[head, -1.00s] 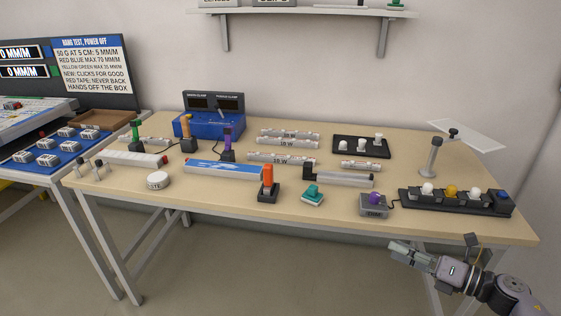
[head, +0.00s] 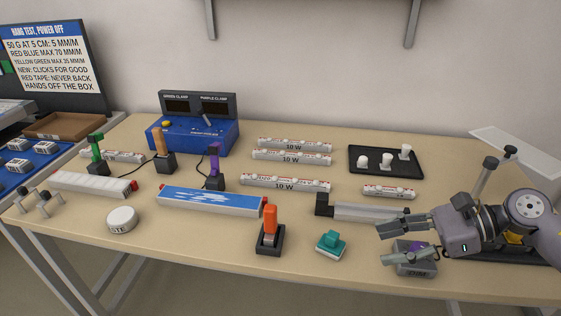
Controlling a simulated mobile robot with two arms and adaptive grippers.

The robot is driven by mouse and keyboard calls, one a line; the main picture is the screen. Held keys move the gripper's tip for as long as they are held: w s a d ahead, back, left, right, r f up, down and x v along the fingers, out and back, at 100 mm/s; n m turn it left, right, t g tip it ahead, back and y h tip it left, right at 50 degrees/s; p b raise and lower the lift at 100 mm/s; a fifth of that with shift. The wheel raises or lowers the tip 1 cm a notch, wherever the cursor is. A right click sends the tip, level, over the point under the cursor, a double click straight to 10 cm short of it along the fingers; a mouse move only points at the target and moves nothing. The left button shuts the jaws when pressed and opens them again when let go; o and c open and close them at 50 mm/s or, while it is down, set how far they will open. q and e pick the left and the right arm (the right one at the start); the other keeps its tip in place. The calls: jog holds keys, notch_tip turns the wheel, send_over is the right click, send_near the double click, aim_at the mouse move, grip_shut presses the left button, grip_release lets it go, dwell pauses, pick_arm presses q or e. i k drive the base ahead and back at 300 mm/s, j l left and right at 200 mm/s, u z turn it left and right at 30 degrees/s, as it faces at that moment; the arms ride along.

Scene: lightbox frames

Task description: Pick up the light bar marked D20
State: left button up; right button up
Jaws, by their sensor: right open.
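I cannot read D20 on any bar. Light bars marked 10 W lie at the back middle: an upper one (head: 295,145), one just below it (head: 292,157) and a nearer one (head: 285,183). A shorter bar (head: 388,192) lies to their right, and another bar (head: 125,156) lies at the left, partly hidden by a green clamp; their marks are too small to read. My right gripper (head: 381,246) is open and empty over the front right of the table, its fingers pointing left. It is apart from these bars and partly covers a grey box marked DIM (head: 414,268).
A blue-topped bar (head: 212,201), a white bar (head: 90,184) and a grey bar fixture (head: 365,212) lie on the table. An orange-handled clamp (head: 269,230) and a teal block (head: 331,243) stand near the front. A black tray (head: 412,172) holds white knobs.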

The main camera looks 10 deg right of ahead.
aim_at(295, 183)
jog(key=i, duration=0.95)
